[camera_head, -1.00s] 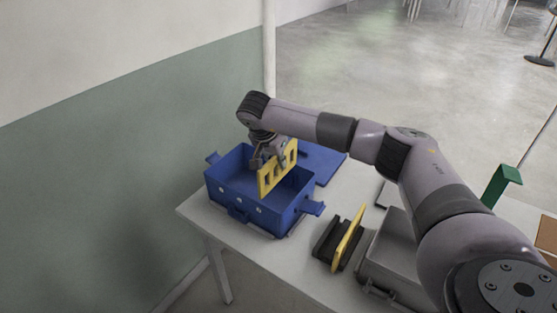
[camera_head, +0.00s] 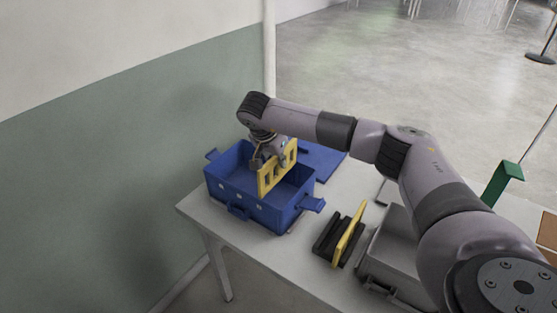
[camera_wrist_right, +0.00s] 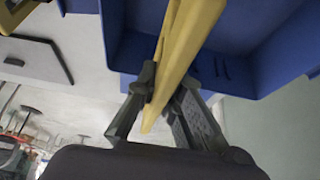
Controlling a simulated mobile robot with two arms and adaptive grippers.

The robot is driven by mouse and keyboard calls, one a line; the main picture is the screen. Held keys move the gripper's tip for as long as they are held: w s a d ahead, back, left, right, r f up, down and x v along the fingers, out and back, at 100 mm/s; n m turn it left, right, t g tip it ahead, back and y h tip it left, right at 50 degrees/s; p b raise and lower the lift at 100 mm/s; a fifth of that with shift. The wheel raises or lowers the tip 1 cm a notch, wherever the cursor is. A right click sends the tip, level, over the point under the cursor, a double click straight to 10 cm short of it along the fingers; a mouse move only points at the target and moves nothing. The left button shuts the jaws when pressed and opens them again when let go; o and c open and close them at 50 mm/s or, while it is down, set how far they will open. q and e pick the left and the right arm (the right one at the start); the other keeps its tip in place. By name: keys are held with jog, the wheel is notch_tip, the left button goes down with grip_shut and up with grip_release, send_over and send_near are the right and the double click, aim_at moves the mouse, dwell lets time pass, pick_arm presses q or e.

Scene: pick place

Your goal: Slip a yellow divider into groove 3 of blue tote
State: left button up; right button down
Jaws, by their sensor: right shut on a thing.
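The blue tote (camera_head: 262,214) stands open on the light table, with its inside partly hidden by my arm. My right gripper (camera_head: 268,158) is over the tote, shut on a yellow divider (camera_head: 278,171) with cut-out windows. The divider is upright at the tote's opening, its lower part within the tote's outline; I cannot tell which groove it lines up with. In the right wrist view, the fingers (camera_wrist_right: 165,95) pinch the yellow divider (camera_wrist_right: 183,50) and the blue tote (camera_wrist_right: 235,45) lies beyond. Another yellow divider (camera_head: 349,236) stands in a dark rack. My left gripper is out of view.
The dark rack (camera_head: 328,240) and a grey case (camera_head: 390,258) stand to the right of the tote. A flat blue panel (camera_head: 325,164) lies behind the tote. A green upright piece (camera_head: 502,182) is at far right. The wall is close on the left.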

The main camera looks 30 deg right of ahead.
aim_at(277, 175)
jog(key=shift+f+b, duration=2.15)
jog(key=shift+f, duration=1.45)
jog(key=c, duration=1.6)
grip_release()
jog(key=shift+c, duration=0.2)
jog(key=shift+c, duration=0.6)
jog(key=shift+c, duration=0.8)
jog(key=shift+r, duration=0.1)
